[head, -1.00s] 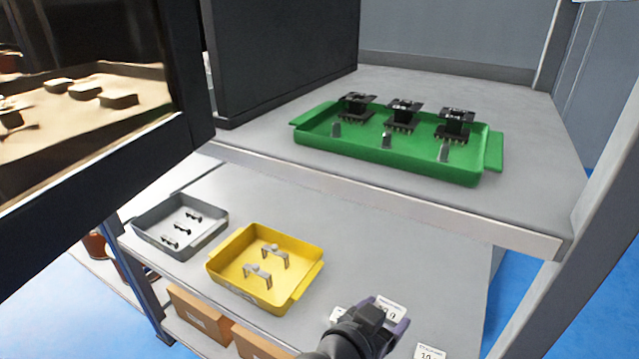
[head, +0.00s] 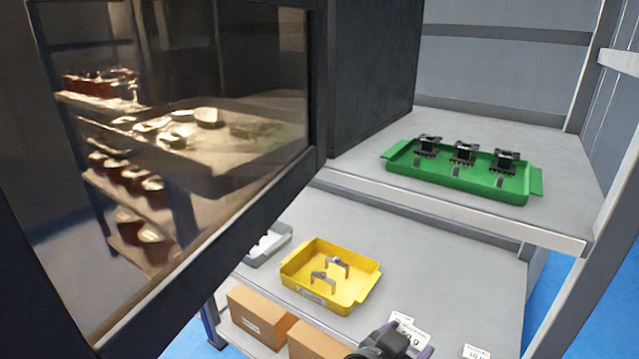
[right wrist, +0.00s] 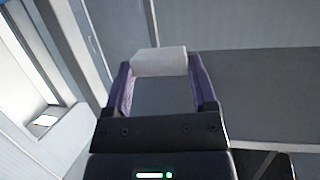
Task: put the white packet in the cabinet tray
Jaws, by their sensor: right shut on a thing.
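My right gripper (head: 393,345) is at the bottom edge of the head view, in front of the lower shelf. The right wrist view shows its two purple fingers (right wrist: 160,85) shut on the white packet (right wrist: 159,61), held across the fingertips. In the head view a white piece with print (head: 403,329) shows by the fingertips; I cannot tell whether it is the packet or a card behind it. A dark cabinet with a glass front (head: 190,130) fills the left. My left gripper is out of view.
A green tray (head: 533,182) with black parts stands on the upper shelf (head: 460,205). A yellow tray (head: 355,298) with grey brackets and a partly hidden grey tray (head: 281,240) are on the lower shelf. Cardboard boxes (head: 262,318) sit below. An upright post (head: 580,230) stands right.

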